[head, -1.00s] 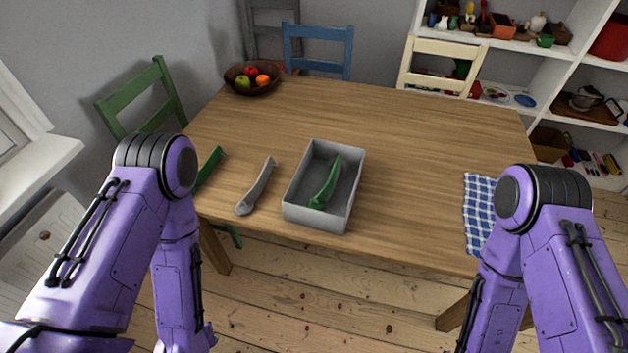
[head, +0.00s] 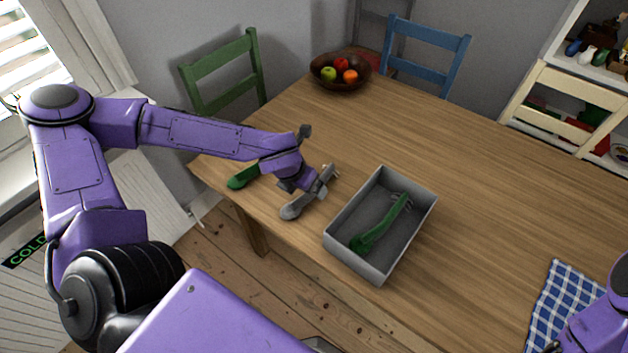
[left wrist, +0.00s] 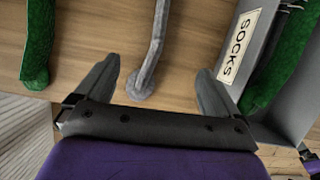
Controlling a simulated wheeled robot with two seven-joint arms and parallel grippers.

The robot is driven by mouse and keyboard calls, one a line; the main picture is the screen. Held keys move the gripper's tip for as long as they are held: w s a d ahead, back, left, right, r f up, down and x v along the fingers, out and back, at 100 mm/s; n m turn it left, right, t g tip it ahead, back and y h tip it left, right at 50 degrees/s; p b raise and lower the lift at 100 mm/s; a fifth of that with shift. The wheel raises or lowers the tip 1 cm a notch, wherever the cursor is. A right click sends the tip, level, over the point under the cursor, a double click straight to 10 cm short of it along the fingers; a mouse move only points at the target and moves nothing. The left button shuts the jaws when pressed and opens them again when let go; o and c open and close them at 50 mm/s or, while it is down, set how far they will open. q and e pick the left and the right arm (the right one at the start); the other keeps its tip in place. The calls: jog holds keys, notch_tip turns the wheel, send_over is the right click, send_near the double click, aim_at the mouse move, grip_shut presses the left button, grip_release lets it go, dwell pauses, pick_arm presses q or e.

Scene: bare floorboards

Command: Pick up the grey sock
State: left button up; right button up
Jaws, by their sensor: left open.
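The grey sock (head: 292,210) lies lengthwise on the wooden table (head: 440,125), left of the grey box (head: 344,259). My left gripper (head: 300,186) is over the grey sock and hides part of it. In the left wrist view the grey sock (left wrist: 155,45) runs away from me, with its near rounded end between the two open fingers (left wrist: 156,78). The fingers are apart, with nothing held; their height above the table is hard to tell. My right arm shows only at the bottom right corner, its gripper out of view.
A green sock (head: 240,179) lies left of the grey sock. Another green sock (head: 378,228) lies in the box, whose wall has a SOCKS label (left wrist: 238,45). The table's middle is clear.

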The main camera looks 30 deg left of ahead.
aim_at(310, 197)
pick_arm(q)
notch_tip(310, 197, down, 2)
jog(key=shift+w+d+f, duration=0.15)
jog(key=shift+f, duration=0.05)
jog(key=x, duration=0.5)
jog(key=shift+f, duration=0.45)
pick_arm(e)
jog(key=shift+s+r, duration=0.1)
jog(key=shift+s, duration=0.2)
pick_arm(q)
jog(key=c, duration=1)
jog(key=shift+c, duration=0.2)
jog(key=shift+r, duration=0.15)
